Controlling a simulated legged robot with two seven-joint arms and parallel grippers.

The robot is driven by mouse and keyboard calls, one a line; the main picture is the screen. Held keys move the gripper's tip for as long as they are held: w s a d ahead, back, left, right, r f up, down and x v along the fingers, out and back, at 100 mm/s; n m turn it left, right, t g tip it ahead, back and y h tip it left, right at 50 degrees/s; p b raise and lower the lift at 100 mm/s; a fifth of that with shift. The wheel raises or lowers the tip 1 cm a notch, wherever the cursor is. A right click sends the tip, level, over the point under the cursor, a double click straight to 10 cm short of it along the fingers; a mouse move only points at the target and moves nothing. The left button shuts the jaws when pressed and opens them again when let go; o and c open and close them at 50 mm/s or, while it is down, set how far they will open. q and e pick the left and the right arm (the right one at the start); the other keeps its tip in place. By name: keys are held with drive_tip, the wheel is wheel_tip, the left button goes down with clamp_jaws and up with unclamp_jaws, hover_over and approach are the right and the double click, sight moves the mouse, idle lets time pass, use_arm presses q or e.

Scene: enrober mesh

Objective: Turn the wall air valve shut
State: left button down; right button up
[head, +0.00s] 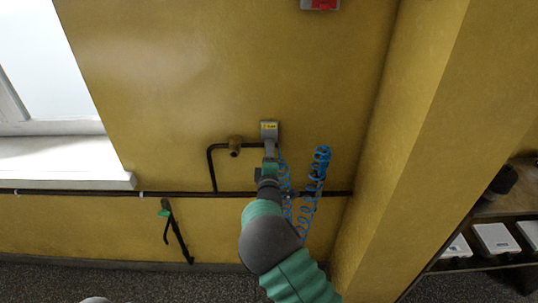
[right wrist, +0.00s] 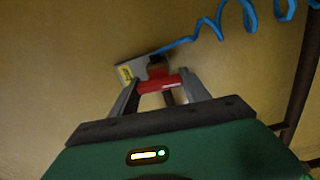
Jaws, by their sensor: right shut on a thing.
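The wall air valve shows in the right wrist view with a red handle (right wrist: 158,84) lying crosswise between my fingers. A dark fitting (right wrist: 157,68) sits just behind it, against a grey plate with a yellow label (right wrist: 126,74). In the head view the labelled plate (head: 269,130) is on the yellow wall; my gripper hides the handle there. My right gripper (head: 270,146) reaches up to the wall just below the plate. It is shut on the red handle, one finger at each end (right wrist: 158,90). My left gripper is in neither view.
Blue coiled hose (head: 319,168) hangs right of my right gripper. A wall column (head: 405,150) and shelf (head: 478,258) stand right; a window sill (head: 70,178) is left.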

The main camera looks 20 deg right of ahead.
drive_tip(key=shift+a+f+n, duration=0.2)
drive_tip(key=shift+f+n, duration=0.15)
drive_tip(key=shift+n, duration=0.25)
drive_tip(key=o, duration=1.1)
drive_tip(key=shift+o, duration=1.4)
drive_tip(key=shift+r, duration=0.15)
